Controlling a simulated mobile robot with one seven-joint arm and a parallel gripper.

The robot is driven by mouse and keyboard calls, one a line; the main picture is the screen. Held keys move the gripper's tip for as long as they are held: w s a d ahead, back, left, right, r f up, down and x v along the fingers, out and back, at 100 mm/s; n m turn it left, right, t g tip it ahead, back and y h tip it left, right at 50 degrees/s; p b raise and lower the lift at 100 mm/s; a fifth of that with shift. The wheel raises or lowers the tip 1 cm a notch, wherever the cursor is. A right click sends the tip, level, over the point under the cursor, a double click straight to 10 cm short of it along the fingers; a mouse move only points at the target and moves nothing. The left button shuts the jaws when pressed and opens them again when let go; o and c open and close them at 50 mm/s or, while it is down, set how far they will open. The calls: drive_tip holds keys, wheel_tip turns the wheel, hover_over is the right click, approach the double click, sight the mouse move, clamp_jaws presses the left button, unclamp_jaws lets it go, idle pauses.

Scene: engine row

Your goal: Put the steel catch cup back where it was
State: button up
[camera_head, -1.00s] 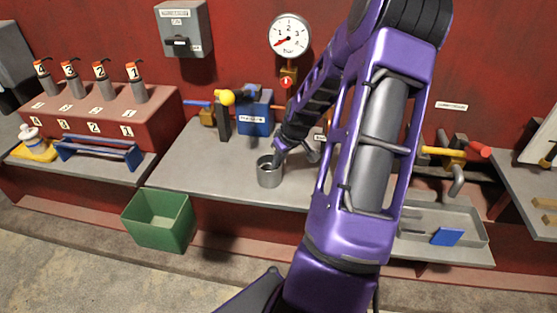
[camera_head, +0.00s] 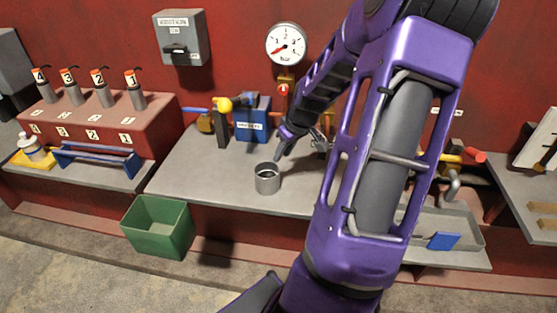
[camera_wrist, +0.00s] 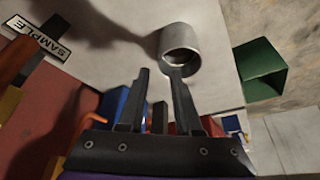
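The steel catch cup (camera_head: 267,182) is a grey open cylinder standing upright on the grey bench in the head view. In the wrist view the cup (camera_wrist: 182,38) is at the top centre, its mouth partly covered by one finger. My gripper (camera_head: 279,156) is just above and behind the cup's rim in the head view, with a small gap showing. In the wrist view my gripper (camera_wrist: 159,70) has its two dark fingers apart with nothing between them. A SAMPLE label (camera_wrist: 36,40) shows at the left of the wrist view.
A green bin (camera_head: 157,229) stands below the bench's front edge. A blue box (camera_head: 251,120) and a yellow-knobbed valve (camera_head: 223,105) are behind the cup. A pressure gauge (camera_head: 286,45) hangs on the red wall. The bench left of the cup is clear. My arm hides its right part.

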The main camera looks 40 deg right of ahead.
drive_tip(key=v, duration=0.4)
idle(0.5)
